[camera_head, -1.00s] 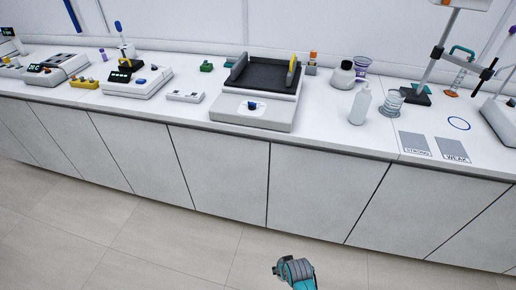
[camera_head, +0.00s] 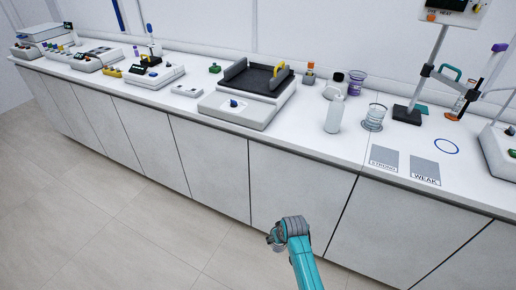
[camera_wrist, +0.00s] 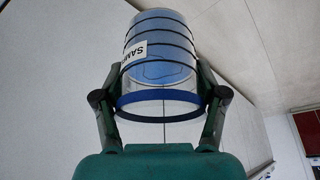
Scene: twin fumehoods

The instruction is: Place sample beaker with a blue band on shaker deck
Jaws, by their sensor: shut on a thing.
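The sample beaker (camera_wrist: 160,60) is clear, with dark lines, a partly visible "SAM" label and a blue band (camera_wrist: 160,98) around its end nearest my palm. My gripper (camera_wrist: 160,88) is shut on it, one finger on each side. In the head view, my teal and grey arm shows at the bottom centre, in front of the cabinets; the held beaker cannot be made out clearly there. The shaker (camera_head: 238,104) stands on the counter, well beyond my arm. Its black deck (camera_head: 258,79) has raised side walls and a yellow piece at the right; the deck looks empty.
Right of the shaker are a white bottle (camera_head: 334,115), a clear beaker (camera_head: 374,118) and a purple-marked beaker (camera_head: 356,82). "STRONG" (camera_head: 383,160) and "WEAK" (camera_head: 425,170) mats and a blue ring (camera_head: 445,146) lie further right. Instruments line the left. Open floor lies before the cabinets.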

